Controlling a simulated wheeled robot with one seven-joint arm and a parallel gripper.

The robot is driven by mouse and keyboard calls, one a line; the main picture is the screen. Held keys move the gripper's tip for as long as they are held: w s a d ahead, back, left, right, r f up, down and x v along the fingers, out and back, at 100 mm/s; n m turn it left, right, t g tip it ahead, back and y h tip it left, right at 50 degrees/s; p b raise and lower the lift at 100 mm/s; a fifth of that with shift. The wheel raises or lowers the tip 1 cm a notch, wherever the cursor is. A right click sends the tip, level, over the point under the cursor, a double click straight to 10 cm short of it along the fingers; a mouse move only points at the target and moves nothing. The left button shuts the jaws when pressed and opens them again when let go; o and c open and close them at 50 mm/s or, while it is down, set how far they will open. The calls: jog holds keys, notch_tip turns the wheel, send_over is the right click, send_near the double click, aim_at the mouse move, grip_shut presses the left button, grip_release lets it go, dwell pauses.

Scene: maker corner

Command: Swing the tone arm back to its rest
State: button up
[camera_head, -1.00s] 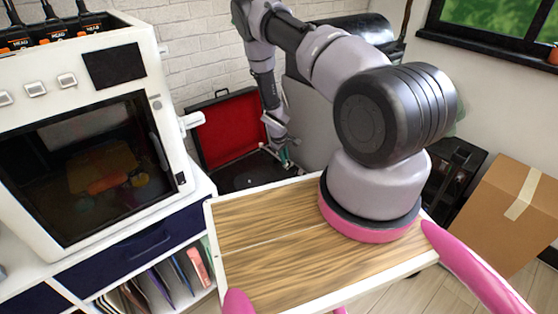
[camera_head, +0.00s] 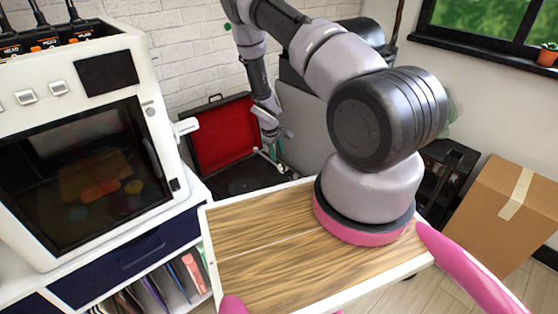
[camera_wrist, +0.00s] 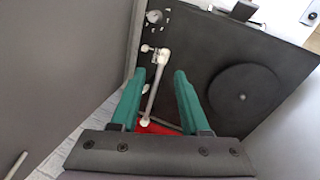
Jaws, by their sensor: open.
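The record player is an open case with a red-lined lid (camera_head: 222,135) and a black deck (camera_head: 240,182) behind my wooden top. In the wrist view its dark round platter (camera_wrist: 245,90) lies right of my gripper. The thin white tone arm (camera_wrist: 154,85) runs between my teal fingers as seen from above, off the platter's left side. Its thicker white joint is at the far end. My gripper (camera_wrist: 159,72) is open, with the fingers on either side of the tone arm in the picture; contact cannot be told. In the head view my gripper (camera_head: 275,143) hangs above the deck.
A white machine with a dark glass door (camera_head: 85,165) stands left on a shelf unit with a navy drawer (camera_head: 125,250). A grey panel (camera_head: 305,130) stands close to the right of the record player. A cardboard box (camera_head: 505,210) is at the far right.

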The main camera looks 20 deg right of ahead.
jog(key=v, duration=0.4)
jog(key=shift+r, duration=0.25)
jog(key=shift+a+r, duration=0.1)
jog(key=s+a+r+m+t+y, duration=0.1)
jog(key=s+r+m, duration=0.15)
jog(key=r, duration=1.45)
jog(key=s+a+r+m+t+y, duration=0.15)
jog(key=r+m, duration=0.25)
jog(key=r, duration=1.4)
jog(key=s+a+r+m+t+y, duration=0.1)
jog(key=s+a+r+m+t, duration=0.1)
jog(key=s+r, duration=1.15)
jog(key=s+a+r+m, duration=0.1)
jog(key=s+r, duration=0.2)
jog(key=s, duration=0.3)
jog(key=s+a+r+t+y, duration=0.1)
jog(key=s+r, duration=0.2)
jog(key=s, duration=0.3)
jog(key=shift+a+r+m, duration=0.25)
jog(key=shift+r+m, duration=0.05)
jog(key=shift+m, duration=0.05)
